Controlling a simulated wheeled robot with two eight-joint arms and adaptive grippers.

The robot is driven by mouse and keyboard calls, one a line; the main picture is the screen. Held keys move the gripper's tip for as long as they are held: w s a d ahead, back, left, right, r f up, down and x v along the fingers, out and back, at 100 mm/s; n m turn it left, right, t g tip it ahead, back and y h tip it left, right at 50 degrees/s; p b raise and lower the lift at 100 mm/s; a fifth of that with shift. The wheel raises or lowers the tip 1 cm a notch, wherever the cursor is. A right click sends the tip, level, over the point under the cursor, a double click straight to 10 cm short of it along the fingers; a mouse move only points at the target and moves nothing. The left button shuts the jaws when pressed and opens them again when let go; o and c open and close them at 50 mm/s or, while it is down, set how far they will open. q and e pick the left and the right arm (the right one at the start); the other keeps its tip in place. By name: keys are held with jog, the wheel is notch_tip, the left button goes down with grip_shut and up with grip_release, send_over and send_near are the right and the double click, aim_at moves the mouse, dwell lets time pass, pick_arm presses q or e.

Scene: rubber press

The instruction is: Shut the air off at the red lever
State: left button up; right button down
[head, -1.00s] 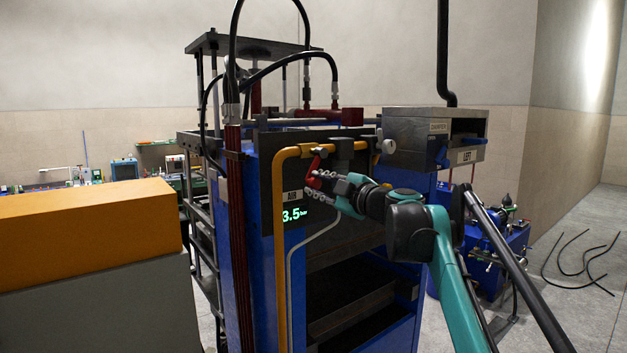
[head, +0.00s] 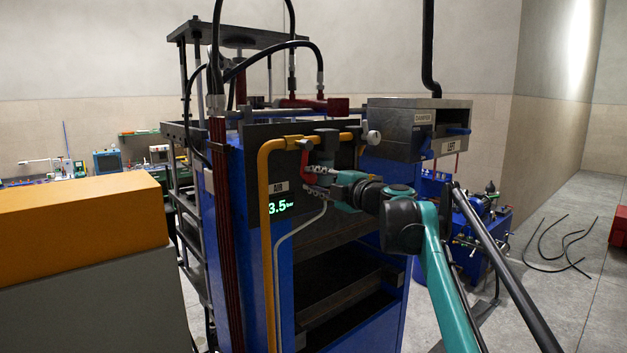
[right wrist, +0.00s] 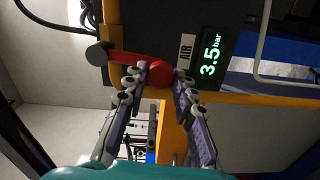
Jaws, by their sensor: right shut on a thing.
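The red lever (head: 306,161) sits on the air pipework of the press, above the AIR label (head: 281,187) and the green 3.5 bar display (head: 280,208). My right gripper (head: 311,187) is at the lever's lower end. In the right wrist view the lever (right wrist: 143,64) runs from a dark round fitting to a rounded red end. My right gripper's fingers (right wrist: 163,82) are shut on that end, one on each side. The display also reads 3.5 bar there (right wrist: 210,55). My left gripper is not in view.
A yellow pipe (head: 265,240) runs down beside the display, with a thin grey hose (head: 277,270) near it. A metal box marked LEFT (head: 412,125) stands to the right. An orange-topped cabinet (head: 75,225) is at the left. Black hoses (head: 555,245) lie on the floor.

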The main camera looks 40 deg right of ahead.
jog(key=c, duration=1.2)
grip_release()
jog(key=shift+s, duration=0.1)
jog(key=s, duration=0.7)
jog(key=s+d, duration=0.1)
jog(key=s, duration=0.3)
jog(key=shift+s, duration=0.35)
